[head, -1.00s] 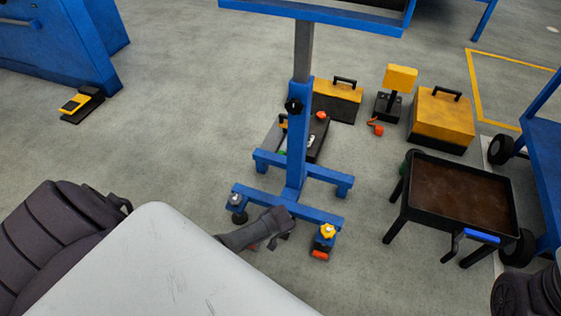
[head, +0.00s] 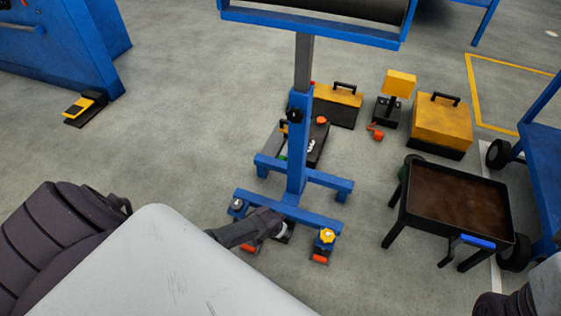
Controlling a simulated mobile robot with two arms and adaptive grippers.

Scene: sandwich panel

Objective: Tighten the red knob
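A blue roller stand (head: 297,150) with a grey post stands in the middle of the head view. A black knob (head: 294,115) is on the front of its column, and a small red spot (head: 313,84) shows at the column's upper right edge. I cannot tell whether that spot is the red knob. A yellow knob (head: 327,236) tops the right front foot, and a silver one (head: 237,204) the left. My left gripper (head: 283,232) is low at the stand's front crossbar, between these feet. Its fingers are too small and dark to read. My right gripper is out of view.
Behind the stand are a dark tray with a red item (head: 321,120), yellow toolboxes (head: 440,118) and a yellow-topped device (head: 399,84). A black bin on legs (head: 460,200) and a blue cart (head: 545,170) stand right.

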